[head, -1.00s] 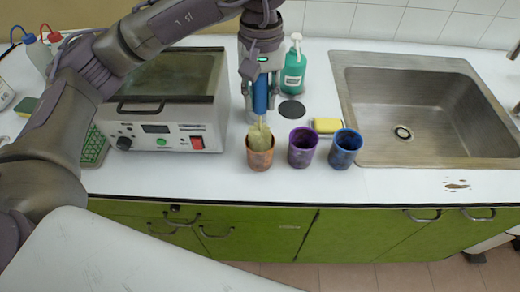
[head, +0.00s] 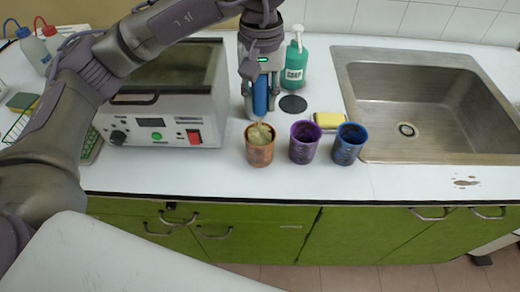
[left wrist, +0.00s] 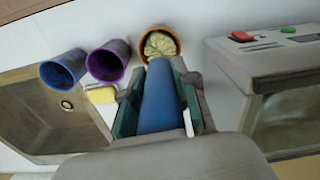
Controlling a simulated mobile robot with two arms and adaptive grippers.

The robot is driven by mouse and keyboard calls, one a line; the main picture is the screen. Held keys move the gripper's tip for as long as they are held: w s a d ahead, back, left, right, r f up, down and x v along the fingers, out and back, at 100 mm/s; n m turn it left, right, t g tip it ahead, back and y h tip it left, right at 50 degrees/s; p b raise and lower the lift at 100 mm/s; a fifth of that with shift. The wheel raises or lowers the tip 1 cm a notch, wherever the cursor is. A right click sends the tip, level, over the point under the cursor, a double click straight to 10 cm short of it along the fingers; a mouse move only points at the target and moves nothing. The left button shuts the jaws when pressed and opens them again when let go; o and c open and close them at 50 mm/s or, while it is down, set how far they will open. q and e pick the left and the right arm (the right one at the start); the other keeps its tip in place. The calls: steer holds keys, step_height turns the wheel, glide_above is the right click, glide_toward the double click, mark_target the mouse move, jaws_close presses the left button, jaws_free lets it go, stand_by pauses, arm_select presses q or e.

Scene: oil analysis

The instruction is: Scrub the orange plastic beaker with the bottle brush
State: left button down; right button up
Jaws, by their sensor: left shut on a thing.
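The orange plastic beaker (head: 261,155) stands upright on the white counter, left of a purple beaker and a blue beaker. My left gripper (head: 261,100) is above it, shut on the blue handle of the bottle brush (head: 260,92). The brush points down, and its pale yellowish bristles are inside the beaker's mouth, with only their top showing. In the left wrist view, the blue handle (left wrist: 159,102) lies between the fingers and the bristles (left wrist: 160,45) fill the orange rim. The brush's lower end is hidden in the beaker. My right gripper is not in view.
The purple beaker (head: 304,146) and blue beaker (head: 347,147) stand close on the right. Behind them are a yellow sponge (head: 328,120), black disc (head: 293,105) and green bottle (head: 294,66). A metal sink (head: 363,100) is right; a boxy device (head: 175,130) is left.

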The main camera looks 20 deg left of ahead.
mark_target(260, 83)
arm_select(q)
steer(key=shift+r, duration=0.15)
steer(key=shift+r+p, duration=1)
steer(key=shift+r, duration=0.7)
steer(key=shift+f, duration=0.1)
step_height(260, 83, down, 4)
steer(key=b, duration=0.3)
steer(key=shift+r+b, duration=0.25)
steer(key=shift+b, duration=0.15)
steer(key=shift+r, duration=0.15)
steer(key=shift+r+p, duration=1.3)
steer(key=shift+r, duration=0.4)
steer(key=shift+f, duration=0.1)
